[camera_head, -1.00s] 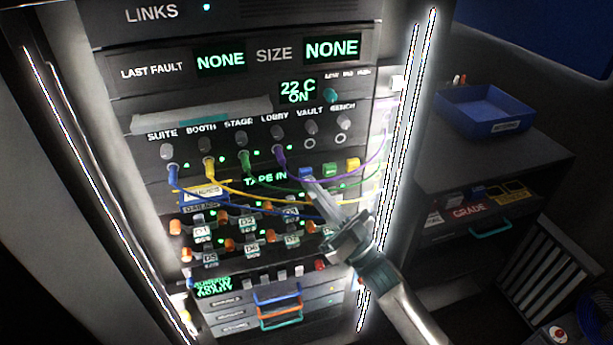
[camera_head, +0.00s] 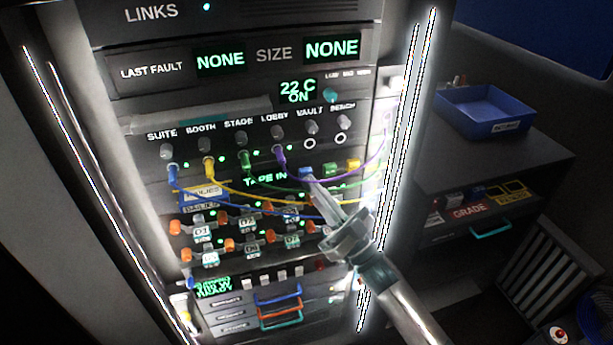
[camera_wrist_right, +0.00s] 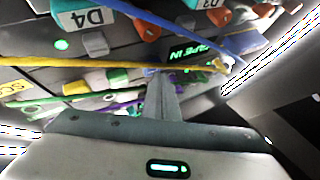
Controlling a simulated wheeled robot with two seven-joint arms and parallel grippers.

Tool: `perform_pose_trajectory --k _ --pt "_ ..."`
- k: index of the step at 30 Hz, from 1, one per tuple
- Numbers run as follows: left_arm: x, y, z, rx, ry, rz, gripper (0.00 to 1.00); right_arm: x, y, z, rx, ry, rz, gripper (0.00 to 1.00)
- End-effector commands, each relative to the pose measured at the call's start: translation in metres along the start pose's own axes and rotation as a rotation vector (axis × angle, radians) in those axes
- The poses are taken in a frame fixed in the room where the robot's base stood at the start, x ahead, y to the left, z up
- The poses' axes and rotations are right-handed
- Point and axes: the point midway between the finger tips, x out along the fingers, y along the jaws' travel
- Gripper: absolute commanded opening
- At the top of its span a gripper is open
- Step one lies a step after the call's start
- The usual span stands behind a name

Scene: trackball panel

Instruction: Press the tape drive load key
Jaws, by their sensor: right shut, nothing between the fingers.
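The tape drive is a dark panel with a green TAPE IN display (camera_head: 265,180) and a row of small keys: a blue key (camera_head: 306,171), a green key (camera_head: 329,169) and a yellow key (camera_head: 352,165). I cannot read which one is the load key. My right gripper (camera_head: 312,182) is shut and empty, its tips at or just in front of the blue key; I cannot tell whether they touch. In the right wrist view the shut fingers (camera_wrist_right: 160,78) point at the panel near the TAPE IN display (camera_wrist_right: 190,54) and hide most of the blue key. My left gripper is out of view.
Patch cables hang across the panel; a yellow cable (camera_wrist_right: 90,62) crosses close to my right fingers. Orange-ended drive handles with labels such as D1 (camera_head: 201,231) lie below. A bright rack post (camera_head: 400,160) stands to the right. A blue tray (camera_head: 484,112) sits on a cabinet beyond.

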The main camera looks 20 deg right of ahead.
Motion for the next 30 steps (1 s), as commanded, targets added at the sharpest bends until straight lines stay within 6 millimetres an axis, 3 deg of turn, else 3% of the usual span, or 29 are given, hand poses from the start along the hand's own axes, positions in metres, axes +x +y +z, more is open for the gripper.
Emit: perform_pose_trajectory --k 20,30 --pt "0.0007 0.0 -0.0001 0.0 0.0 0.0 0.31 0.0024 0.0018 0.0018 0.0 -0.001 0.0 0.0" --pt "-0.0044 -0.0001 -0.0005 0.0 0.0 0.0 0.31 -0.0056 -0.0042 -0.0044 0.0 -0.001 0.001 0.0"
